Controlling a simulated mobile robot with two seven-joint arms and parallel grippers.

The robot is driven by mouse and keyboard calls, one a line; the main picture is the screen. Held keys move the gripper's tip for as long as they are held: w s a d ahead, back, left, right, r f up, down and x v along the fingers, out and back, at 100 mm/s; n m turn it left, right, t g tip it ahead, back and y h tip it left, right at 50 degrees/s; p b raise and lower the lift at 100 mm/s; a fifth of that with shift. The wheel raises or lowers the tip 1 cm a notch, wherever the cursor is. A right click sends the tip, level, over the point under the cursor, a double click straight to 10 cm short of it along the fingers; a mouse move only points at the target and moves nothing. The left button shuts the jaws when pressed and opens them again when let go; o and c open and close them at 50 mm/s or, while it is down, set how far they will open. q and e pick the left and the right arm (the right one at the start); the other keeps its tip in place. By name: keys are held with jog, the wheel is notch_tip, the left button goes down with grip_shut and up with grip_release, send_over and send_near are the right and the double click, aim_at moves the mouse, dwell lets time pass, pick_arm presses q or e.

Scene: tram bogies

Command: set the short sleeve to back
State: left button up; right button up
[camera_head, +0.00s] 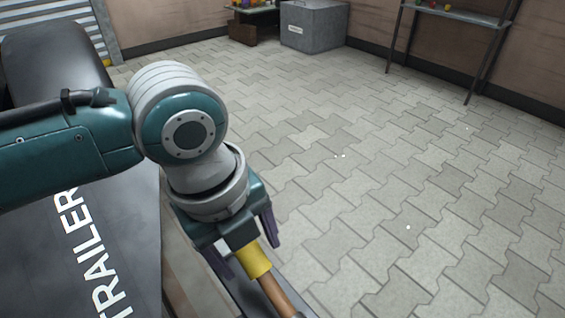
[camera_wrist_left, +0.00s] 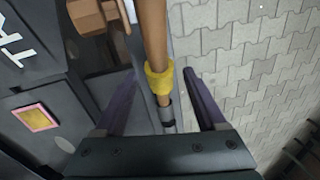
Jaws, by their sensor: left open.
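A yellow sleeve (camera_head: 255,262) sits around a brown rod (camera_head: 275,294). No second sleeve shows to compare its length. In the left wrist view the yellow sleeve (camera_wrist_left: 158,79) is around the rod (camera_wrist_left: 153,35), with a grey metal part (camera_wrist_left: 168,114) below it. My left gripper (camera_head: 253,260) is open, with one dark purple finger on each side of the rod at the sleeve. In the left wrist view the fingers (camera_wrist_left: 159,75) stand apart from the sleeve, with gaps on both sides. The rod's ends are cut off or hidden.
A dark body with white "TRAILER" lettering (camera_head: 85,250) lies along the left. In the left wrist view, a brown block (camera_wrist_left: 90,15) and a pink-framed yellow plate (camera_wrist_left: 35,117) are beside the rod. Paved floor (camera_head: 400,180) is clear at right. A grey bin (camera_head: 314,27) stands far back.

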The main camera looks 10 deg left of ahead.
pick_arm(q)
jog(key=shift+f, duration=0.35)
grip_shut()
dwell(0.4)
dwell(0.9)
